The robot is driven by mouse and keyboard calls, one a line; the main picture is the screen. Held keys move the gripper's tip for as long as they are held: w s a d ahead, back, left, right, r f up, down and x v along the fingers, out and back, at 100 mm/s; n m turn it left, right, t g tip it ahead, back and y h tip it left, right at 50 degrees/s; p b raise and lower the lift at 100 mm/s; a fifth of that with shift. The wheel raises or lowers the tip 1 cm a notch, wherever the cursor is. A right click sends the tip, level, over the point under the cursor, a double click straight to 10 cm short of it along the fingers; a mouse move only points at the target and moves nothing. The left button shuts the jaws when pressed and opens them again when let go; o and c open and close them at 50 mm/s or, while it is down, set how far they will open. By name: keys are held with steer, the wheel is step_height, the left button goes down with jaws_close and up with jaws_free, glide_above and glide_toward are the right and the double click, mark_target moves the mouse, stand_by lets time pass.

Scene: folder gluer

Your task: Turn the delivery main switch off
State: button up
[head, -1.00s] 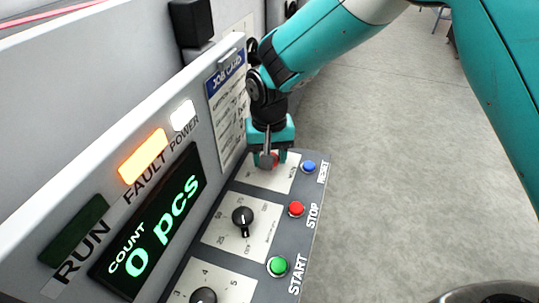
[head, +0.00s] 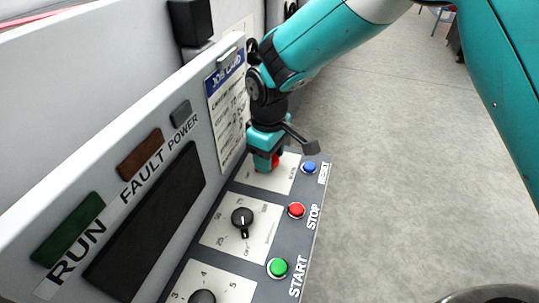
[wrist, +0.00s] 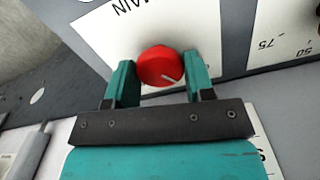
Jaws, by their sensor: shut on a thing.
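The main switch is a round red knob (wrist: 161,66) with a pale pointer line, on a white plate marked "MAIN" (wrist: 125,24) in the wrist view. In the head view the red knob (head: 275,161) shows partly behind my gripper, at the far end of the control panel. My gripper (wrist: 162,80) has its two teal fingers on either side of the knob, shut on it. It also shows in the head view (head: 268,165). The count display (head: 145,222) is dark. The POWER lamp (head: 181,113) and FAULT lamp (head: 140,154) are unlit.
Blue RESET (head: 309,167), red STOP (head: 296,210) and green START (head: 278,267) buttons line the panel's right edge. A black dial (head: 242,217) sits nearer on the panel. A job card (head: 228,105) hangs behind my gripper. Open floor lies to the right.

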steer(key=shift+r+n, duration=0.1)
steer(key=shift+n, duration=1)
steer(key=o, duration=0.9)
step_height(320, 180, up, 17)
steer(key=b, duration=0.3)
steer(key=shift+r, duration=0.2)
